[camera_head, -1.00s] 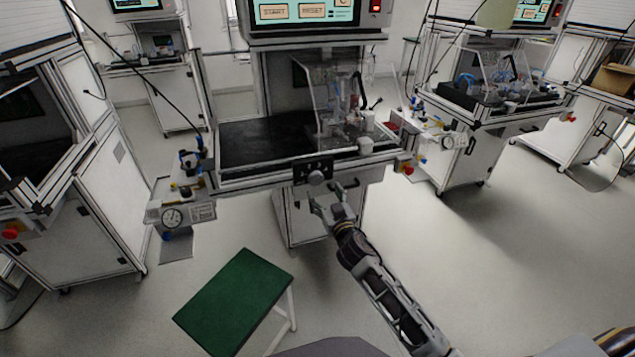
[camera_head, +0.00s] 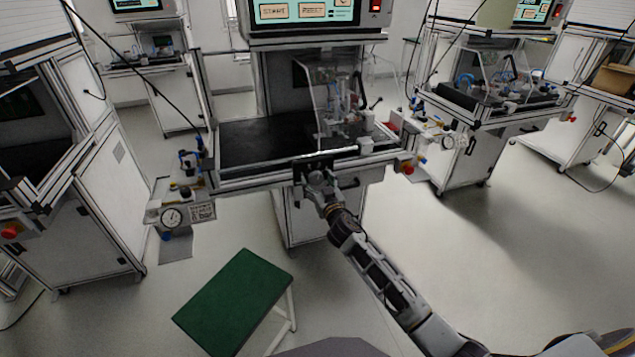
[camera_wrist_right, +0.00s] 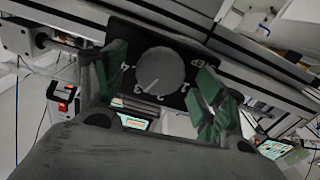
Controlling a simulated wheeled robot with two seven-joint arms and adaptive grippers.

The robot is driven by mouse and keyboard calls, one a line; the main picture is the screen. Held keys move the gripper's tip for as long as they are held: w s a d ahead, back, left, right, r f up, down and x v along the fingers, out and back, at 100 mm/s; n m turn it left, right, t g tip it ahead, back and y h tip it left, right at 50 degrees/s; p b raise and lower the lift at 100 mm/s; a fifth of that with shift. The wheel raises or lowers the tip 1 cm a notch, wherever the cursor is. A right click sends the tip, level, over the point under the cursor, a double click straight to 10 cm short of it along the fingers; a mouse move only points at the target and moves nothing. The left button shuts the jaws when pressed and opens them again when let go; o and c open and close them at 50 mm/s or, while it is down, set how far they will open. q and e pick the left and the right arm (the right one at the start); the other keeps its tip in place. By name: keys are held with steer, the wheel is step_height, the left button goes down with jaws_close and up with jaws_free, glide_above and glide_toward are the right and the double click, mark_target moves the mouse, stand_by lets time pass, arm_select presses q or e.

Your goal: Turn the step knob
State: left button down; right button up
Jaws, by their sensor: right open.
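The step knob (camera_wrist_right: 159,71) is a round grey dial on a black plate (camera_wrist_right: 196,45) marked with numbers and the letters "STEP". In the right wrist view its white pointer line is near the 2 and 3. In the head view the knob (camera_head: 317,178) is on the front edge of the middle station. My right gripper (camera_head: 329,189) is at the knob. In the right wrist view its green-padded fingers (camera_wrist_right: 158,82) are open, one on each side of the knob, with gaps visible. My left gripper is not in view.
The middle station has a black worktop (camera_head: 255,143) with a clear guard (camera_head: 330,95) and a screen above. A green-topped stool (camera_head: 235,300) stands in front at the left. A gauge panel (camera_head: 180,212) is left of the station. Open floor lies to the right.

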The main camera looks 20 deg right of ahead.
steer(key=shift+w, duration=0.3)
steer(key=c, duration=1)
steer(key=shift+c, duration=0.2)
